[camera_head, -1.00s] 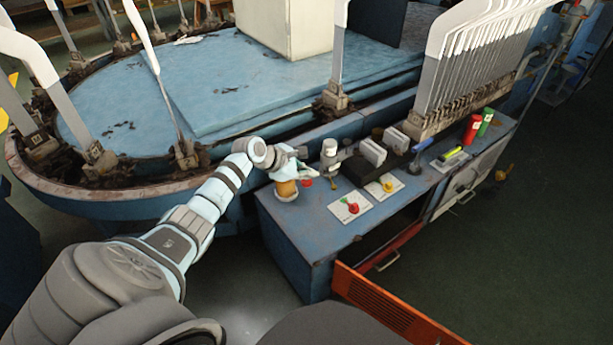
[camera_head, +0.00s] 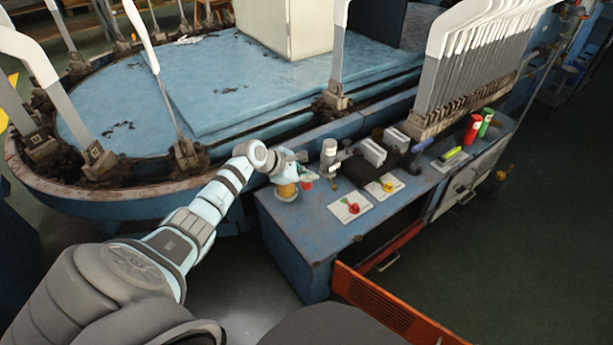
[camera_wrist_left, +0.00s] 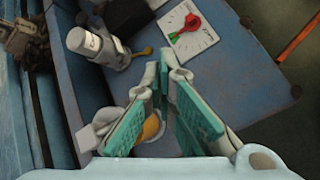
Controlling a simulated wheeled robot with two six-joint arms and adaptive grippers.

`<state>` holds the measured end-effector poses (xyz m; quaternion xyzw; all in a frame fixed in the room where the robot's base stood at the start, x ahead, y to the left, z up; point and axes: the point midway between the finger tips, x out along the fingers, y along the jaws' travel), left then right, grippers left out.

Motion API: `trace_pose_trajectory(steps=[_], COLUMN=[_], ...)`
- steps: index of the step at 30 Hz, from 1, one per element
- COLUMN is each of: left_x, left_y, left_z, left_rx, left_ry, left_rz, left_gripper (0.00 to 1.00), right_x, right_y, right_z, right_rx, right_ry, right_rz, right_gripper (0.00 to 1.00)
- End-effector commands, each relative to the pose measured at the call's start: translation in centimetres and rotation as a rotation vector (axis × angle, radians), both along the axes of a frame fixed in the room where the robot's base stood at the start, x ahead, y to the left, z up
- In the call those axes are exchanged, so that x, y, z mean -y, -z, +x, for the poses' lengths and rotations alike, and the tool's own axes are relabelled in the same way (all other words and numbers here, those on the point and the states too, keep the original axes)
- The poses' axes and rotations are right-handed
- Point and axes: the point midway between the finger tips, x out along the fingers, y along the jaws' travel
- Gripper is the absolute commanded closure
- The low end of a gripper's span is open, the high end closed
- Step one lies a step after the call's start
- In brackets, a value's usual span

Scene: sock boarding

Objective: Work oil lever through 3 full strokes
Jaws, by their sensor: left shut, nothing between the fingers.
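My left gripper (camera_head: 306,174) is shut and empty, low over the near left corner of the blue bench. Its teal-padded fingers show in the left wrist view (camera_wrist_left: 163,80), with the tips close together. An amber-based oiler (camera_head: 286,191) stands under the gripper; only part of its amber body (camera_wrist_left: 151,127) shows between the fingers. A small red knob (camera_head: 308,186) shows just below the fingertips in the head view; I cannot tell whether they touch. The lever's arm is not clearly visible. My right gripper is not in view.
A grey-white cylinder (camera_head: 329,150) stands close beyond the fingertips. Cards with a red dial (camera_head: 352,207) and a yellow dial (camera_head: 387,184) lie to the right. The bench (camera_head: 310,235) has bare top near its front edge. An orange panel (camera_head: 390,308) juts out below.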

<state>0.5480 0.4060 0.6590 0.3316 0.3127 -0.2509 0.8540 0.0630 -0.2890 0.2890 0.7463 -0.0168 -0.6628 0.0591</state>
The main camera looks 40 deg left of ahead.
Motion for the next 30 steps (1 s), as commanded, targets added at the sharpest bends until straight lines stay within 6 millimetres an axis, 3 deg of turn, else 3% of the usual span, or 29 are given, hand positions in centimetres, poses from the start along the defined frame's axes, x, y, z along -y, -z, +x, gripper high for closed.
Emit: trace_pose_trajectory(steps=[30], left_x=[0.2], left_y=[1.3], left_z=[-0.1], left_rx=[0.000], left_ry=[-0.001], left_rz=[-0.001], left_gripper=[1.00], right_x=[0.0], right_y=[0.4], right_z=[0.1], right_rx=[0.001], right_ry=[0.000], right_rz=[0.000], right_gripper=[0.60])
